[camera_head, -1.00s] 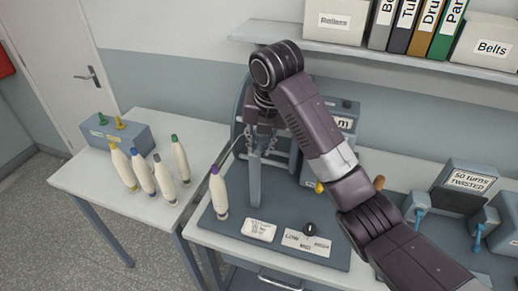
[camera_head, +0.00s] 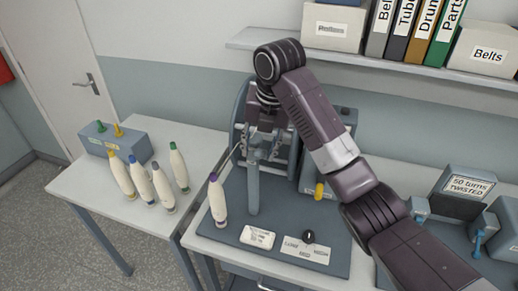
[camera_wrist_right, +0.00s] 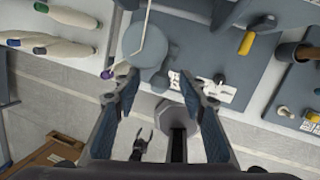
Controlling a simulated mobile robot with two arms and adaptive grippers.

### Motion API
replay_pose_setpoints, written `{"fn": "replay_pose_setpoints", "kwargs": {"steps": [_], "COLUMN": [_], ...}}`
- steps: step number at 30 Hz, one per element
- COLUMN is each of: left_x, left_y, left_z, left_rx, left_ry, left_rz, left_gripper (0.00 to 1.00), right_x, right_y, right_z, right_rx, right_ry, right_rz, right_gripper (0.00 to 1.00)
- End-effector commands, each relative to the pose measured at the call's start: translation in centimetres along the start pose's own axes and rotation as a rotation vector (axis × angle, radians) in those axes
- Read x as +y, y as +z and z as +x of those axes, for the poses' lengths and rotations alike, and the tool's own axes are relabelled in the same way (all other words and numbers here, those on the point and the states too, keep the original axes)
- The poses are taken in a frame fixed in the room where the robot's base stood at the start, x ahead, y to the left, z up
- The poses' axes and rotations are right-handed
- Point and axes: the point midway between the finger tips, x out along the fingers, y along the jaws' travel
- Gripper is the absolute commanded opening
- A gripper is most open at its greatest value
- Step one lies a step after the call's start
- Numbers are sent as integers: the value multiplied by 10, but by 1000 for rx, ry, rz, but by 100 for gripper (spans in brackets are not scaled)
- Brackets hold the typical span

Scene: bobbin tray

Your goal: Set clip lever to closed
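My right gripper (camera_head: 265,140) points down over the grey machine (camera_head: 232,215). It is open and empty. In the right wrist view its fingers (camera_wrist_right: 163,90) stand well apart with no lever between them. A grey upright post (camera_head: 253,190) stands just under and in front of the fingers; I cannot tell whether they touch. A thin pale wire (camera_head: 236,152) rises beside the gripper. A yellow handle (camera_head: 319,190) is right of the post, clear of the fingers. I cannot tell which part is the clip lever. My left gripper is not in the head view; a small dark claw in the wrist view may be it.
A purple-tipped bobbin (camera_head: 217,202) stands at the machine's left. Several bobbins (camera_head: 160,187) stand on the left table near a grey box (camera_head: 120,140). A black knob (camera_head: 309,237) is at the front. A second machine (camera_head: 462,190) is at the right. A shelf (camera_head: 300,47) hangs above.

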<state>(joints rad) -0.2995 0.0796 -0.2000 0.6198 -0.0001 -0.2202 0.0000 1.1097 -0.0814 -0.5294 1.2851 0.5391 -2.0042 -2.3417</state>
Motion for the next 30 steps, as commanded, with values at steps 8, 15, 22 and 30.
{"fn": "replay_pose_setpoints", "kwargs": {"steps": [8, 15, 22, 30], "left_x": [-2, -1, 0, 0], "left_y": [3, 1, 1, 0], "left_z": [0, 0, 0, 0], "left_rx": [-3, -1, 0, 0], "left_ry": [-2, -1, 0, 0], "left_rz": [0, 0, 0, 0], "left_gripper": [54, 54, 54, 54], "right_x": [0, -1, -2, 0], "right_y": [0, 3, 2, 1], "right_z": [-1, -22, -69, -110], "right_rx": [1, -7, -5, -1], "right_ry": [-1, -3, -3, -2], "right_rz": [-1, -3, 0, 0], "right_gripper": [38, 38, 38, 38]}}
